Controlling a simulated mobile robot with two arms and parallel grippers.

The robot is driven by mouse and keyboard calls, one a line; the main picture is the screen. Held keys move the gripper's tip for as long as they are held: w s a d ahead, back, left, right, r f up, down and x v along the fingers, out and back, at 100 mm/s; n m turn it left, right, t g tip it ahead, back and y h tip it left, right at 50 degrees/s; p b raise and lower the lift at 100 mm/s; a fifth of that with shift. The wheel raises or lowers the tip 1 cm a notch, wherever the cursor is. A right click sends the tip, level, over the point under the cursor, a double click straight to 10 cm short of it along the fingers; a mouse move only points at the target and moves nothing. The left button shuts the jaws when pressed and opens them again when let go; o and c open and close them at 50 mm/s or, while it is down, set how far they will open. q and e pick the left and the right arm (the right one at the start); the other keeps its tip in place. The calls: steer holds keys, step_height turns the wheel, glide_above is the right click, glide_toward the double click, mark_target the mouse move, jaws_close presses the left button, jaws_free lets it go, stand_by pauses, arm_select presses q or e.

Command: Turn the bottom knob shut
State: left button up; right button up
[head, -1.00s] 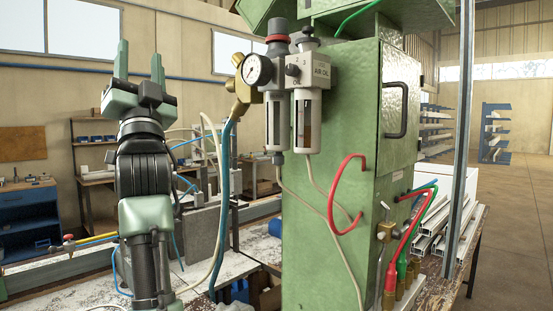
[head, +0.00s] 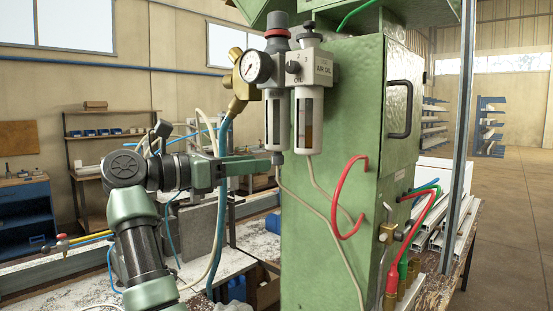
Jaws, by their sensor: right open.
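The bottom knob (head: 278,158) is a small dark knob under the left bowl (head: 277,118) of the grey-white air unit, with a pale tube running down from it. My right gripper (head: 268,165) lies sideways, its green fingers pointing right, the tips at the knob's left side. It is open; the fingers are seen edge-on, one hiding the other. I cannot tell whether they touch the knob or straddle it. My left gripper is not in view.
The green cabinet (head: 340,210) stands close on the right, with a red hose (head: 337,200) bowing out from its front. A pressure gauge (head: 256,67) and brass fitting sit above the gripper. Blue and white hoses hang behind the fingers. A cluttered white bench (head: 230,262) lies below.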

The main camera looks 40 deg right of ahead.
mark_target(278, 160)
steer(key=d, duration=0.2)
steer(key=d+p, duration=0.1)
steer(key=d, duration=0.1)
steer(key=s+d, duration=0.1)
steer(key=d, duration=0.1)
steer(key=shift+s+d+r+p, duration=0.1)
steer(key=shift+d+p, duration=0.25)
steer(key=shift+p, duration=0.05)
